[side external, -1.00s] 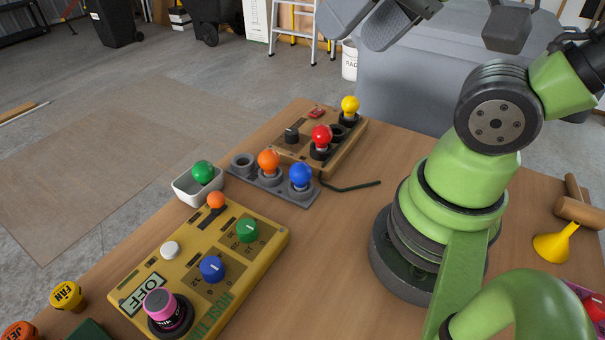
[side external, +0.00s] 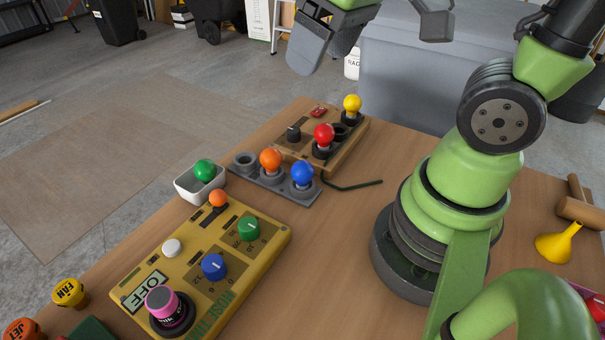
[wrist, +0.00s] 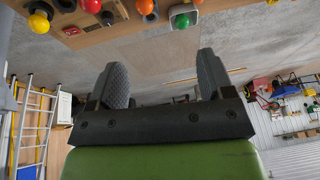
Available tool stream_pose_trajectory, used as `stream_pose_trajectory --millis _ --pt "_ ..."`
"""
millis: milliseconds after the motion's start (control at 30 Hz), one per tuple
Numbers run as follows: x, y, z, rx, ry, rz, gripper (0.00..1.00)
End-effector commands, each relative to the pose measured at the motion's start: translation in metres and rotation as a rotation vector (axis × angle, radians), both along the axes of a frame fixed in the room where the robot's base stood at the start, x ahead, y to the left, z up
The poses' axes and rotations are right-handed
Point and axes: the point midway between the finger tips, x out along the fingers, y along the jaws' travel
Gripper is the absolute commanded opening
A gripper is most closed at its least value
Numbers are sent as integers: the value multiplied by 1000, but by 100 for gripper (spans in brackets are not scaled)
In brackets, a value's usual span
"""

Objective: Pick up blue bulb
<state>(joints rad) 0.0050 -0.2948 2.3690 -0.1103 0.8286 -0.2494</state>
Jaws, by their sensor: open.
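The blue bulb (side external: 302,174) stands upright in the right-hand socket of a grey socket strip (side external: 243,172) on the table in the side view. An orange bulb (side external: 270,160) stands in the middle socket, and the left socket is empty. My gripper (side external: 370,48) is high at the top of the side view, well above the table and apart from every bulb. In the wrist view my gripper (wrist: 162,70) shows two spread dark fingers with nothing between them. The blue bulb cannot be made out in the wrist view.
Behind the strip, a wooden box holds a red bulb (side external: 323,136) and a yellow bulb (side external: 352,104). A green bulb (side external: 205,171) sits in a white dish (side external: 186,192). A yellow control panel (side external: 140,290) lies in front. A dark hex key (side external: 350,186) lies right of the strip.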

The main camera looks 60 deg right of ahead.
Motion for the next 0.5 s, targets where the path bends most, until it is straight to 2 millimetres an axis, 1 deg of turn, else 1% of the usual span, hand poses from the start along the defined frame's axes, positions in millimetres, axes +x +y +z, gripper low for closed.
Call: stream_pose_trajectory --millis 33,167,200,300,400,500 --pt "10 -3 -13 -36 59 54 74" --pt "30 -11 -48 -120 186 223 74" --pt "35 -13 -59 -140 224 277 74" --pt "44 -18 -88 -177 311 403 74" --pt "48 -22 -112 -198 378 508 74" --pt "50 -24 -128 -209 420 579 74"
